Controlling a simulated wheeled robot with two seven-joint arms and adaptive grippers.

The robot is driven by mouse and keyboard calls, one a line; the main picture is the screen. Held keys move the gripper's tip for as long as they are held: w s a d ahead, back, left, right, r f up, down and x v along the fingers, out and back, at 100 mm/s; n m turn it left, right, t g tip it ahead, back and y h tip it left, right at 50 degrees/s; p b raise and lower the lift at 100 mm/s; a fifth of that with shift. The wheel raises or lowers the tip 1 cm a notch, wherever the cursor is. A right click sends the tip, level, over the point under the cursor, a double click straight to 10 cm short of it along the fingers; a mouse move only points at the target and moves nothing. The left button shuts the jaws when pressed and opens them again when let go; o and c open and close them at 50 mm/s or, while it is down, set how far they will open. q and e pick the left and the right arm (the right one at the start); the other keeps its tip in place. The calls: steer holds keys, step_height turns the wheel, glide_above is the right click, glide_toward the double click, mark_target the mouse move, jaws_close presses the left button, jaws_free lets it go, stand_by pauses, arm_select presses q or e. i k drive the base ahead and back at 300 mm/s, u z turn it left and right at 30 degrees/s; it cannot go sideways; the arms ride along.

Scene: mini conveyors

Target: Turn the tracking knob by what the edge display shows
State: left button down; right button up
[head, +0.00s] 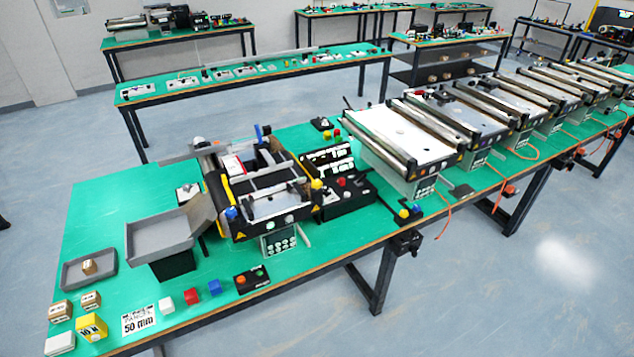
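A mini conveyor (262,190) with black and yellow side frames stands on the green bench. A blue knob (231,213) is at its near left corner and a yellow knob (317,184) at its right side. Another blue part (259,132) stands up at its far end. I cannot tell which of these is the tracking knob. Right of the conveyor stands a black display unit (329,158) with two bright white readouts, one above the other. Their text is too small to read. Neither of my grippers is in view.
A grey tray (160,238) sits left of the conveyor. A row of further conveyors (405,135) fills the bench to the right.

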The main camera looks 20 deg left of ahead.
mark_target(316, 184)
steer(key=z, duration=0.1)
steer(key=k, duration=0.5)
steer(key=u, duration=1.1)
steer(key=i, duration=1)
steer(key=u, duration=0.5)
